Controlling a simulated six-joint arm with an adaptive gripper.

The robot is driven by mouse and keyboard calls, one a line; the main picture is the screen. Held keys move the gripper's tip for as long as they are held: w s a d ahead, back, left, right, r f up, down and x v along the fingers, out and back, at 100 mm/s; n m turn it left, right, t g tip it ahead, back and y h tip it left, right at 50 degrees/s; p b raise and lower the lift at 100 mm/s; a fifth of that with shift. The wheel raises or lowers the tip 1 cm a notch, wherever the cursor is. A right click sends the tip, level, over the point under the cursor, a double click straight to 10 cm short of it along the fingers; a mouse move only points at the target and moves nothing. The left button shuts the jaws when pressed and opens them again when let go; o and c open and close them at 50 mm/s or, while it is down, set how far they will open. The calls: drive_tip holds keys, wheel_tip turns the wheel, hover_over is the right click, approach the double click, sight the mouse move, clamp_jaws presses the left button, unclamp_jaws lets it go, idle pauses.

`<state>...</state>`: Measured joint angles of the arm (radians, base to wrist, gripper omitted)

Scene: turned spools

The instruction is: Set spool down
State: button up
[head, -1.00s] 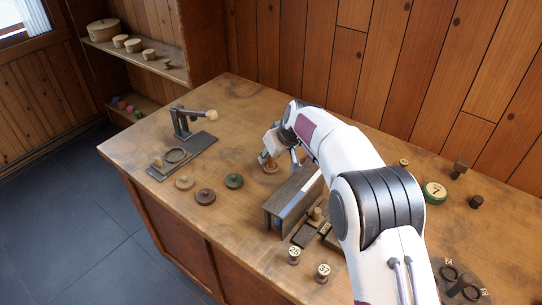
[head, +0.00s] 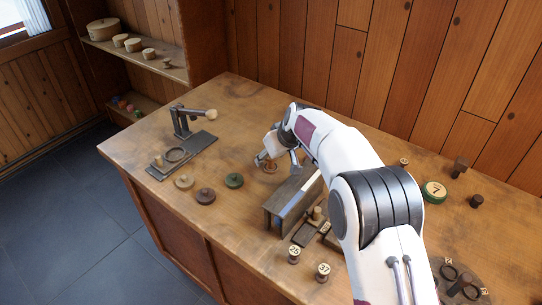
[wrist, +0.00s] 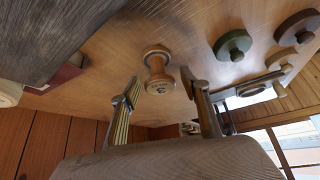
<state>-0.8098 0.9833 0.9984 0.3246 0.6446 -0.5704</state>
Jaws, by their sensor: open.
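A small pale wooden spool (wrist: 158,68) stands on the bench, seen in the wrist view with its marked end toward me; the mark is too small to read surely. In the head view the spool (head: 270,168) is partly hidden below my gripper (head: 275,158), behind the grey channel-shaped block. My gripper (wrist: 160,88) is open in the wrist view, one finger to each side of the spool, with visible gaps. The spool is just beyond the fingertips and looks free of both fingers.
The long grey block (head: 290,198) stands close to my gripper. Green (head: 234,180), brown (head: 205,196) and pale (head: 184,182) knobbed discs lie to the left. Numbered spools (head: 294,255) stand in front. A lever fixture (head: 182,150) is at the back left.

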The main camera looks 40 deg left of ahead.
drive_tip(key=shift+r, duration=0.1)
drive_tip(key=shift+s+d+r, duration=0.1)
drive_tip(key=shift+d+r, duration=0.15)
drive_tip(key=shift+r, duration=0.3)
drive_tip(key=v, duration=1.1)
idle(0.6)
